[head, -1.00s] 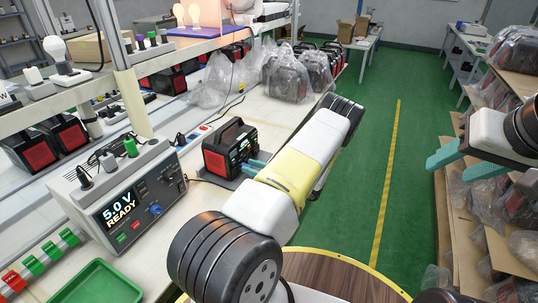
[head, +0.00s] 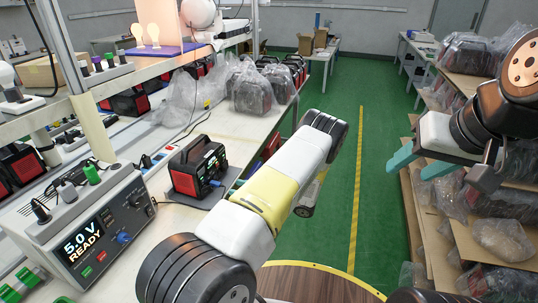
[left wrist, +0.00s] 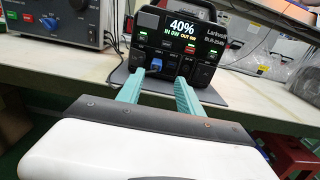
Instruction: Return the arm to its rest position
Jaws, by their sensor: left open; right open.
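My left arm (head: 270,195) reaches forward over the workbench edge, its fingers mostly hidden behind the yellow link in the head view. In the left wrist view my left gripper (left wrist: 158,92) has two teal fingers spread apart with nothing between them. The power station (head: 198,167) stands upright on a dark mat just beyond them. It also shows in the left wrist view (left wrist: 176,45), its screen reading 40% and a blue plug on its front. My right gripper (head: 418,164) is open and empty, held out at the right above the green floor.
A power supply (head: 98,222) reading "5.0 V READY" sits on the workbench (head: 238,128) at the left. Bagged units (head: 255,88) stand farther back. Shelving with wrapped items (head: 500,235) lies close to my right arm. The green aisle (head: 335,165) between is clear.

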